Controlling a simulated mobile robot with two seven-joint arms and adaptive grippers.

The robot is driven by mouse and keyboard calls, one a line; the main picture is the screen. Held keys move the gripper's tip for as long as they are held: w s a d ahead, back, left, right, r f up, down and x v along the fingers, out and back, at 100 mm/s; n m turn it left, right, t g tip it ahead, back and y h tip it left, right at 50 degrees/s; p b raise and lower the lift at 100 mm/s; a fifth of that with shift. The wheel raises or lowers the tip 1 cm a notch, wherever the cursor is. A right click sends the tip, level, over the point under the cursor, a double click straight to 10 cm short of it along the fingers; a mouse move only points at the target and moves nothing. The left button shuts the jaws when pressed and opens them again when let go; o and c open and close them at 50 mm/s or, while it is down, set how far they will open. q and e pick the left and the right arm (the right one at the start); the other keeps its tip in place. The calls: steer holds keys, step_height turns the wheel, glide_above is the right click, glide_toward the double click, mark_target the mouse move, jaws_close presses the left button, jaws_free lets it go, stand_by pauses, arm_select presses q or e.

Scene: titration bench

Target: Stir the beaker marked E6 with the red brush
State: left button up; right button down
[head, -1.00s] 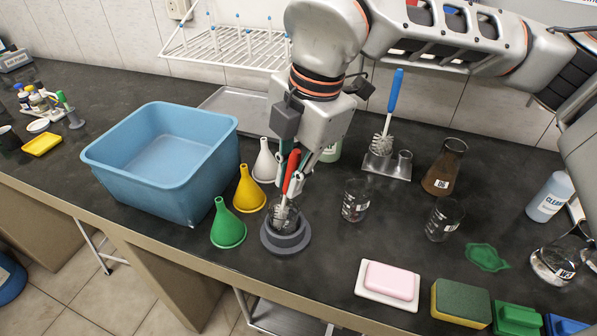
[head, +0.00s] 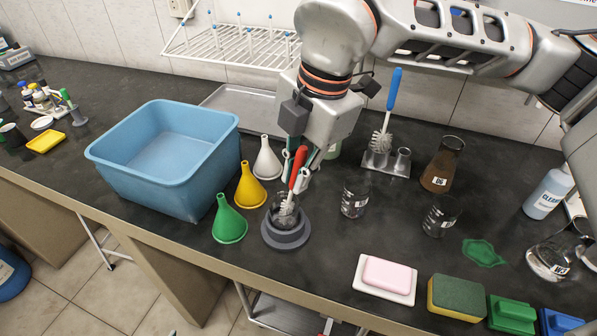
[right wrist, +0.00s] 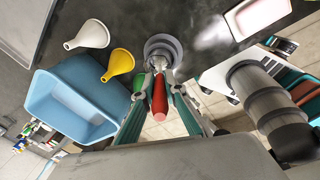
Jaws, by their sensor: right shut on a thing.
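The red brush (head: 298,170) has a red handle and pale bristles. My right gripper (head: 303,182) is shut on its handle, and the brush leans with its bristles down inside a small glass beaker (head: 281,216). This beaker stands in a dark grey round holder (head: 286,238) near the bench's front edge. The right wrist view shows the red handle (right wrist: 159,98) between the fingers, above the grey holder (right wrist: 163,45). Two more glass beakers (head: 355,196) and (head: 440,215) stand to the right. I cannot read the mark on any beaker. My left gripper is not in view.
Green (head: 229,222), yellow (head: 250,188) and white (head: 267,160) funnels stand left of the holder, beside a blue tub (head: 165,160). A blue brush (head: 386,115) stands in a metal stand behind. Soap (head: 387,275) and a sponge (head: 457,297) lie front right.

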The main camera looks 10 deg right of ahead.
mark_target(305, 147)
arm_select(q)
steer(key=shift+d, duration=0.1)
arm_select(e)
steer(key=shift+p+v, duration=1.05)
steer(key=shift+v, duration=1)
arm_select(q)
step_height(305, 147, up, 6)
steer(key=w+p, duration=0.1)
steer(key=p, duration=0.1)
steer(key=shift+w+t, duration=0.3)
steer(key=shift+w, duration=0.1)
arm_select(e)
steer(key=shift+v, duration=2.3)
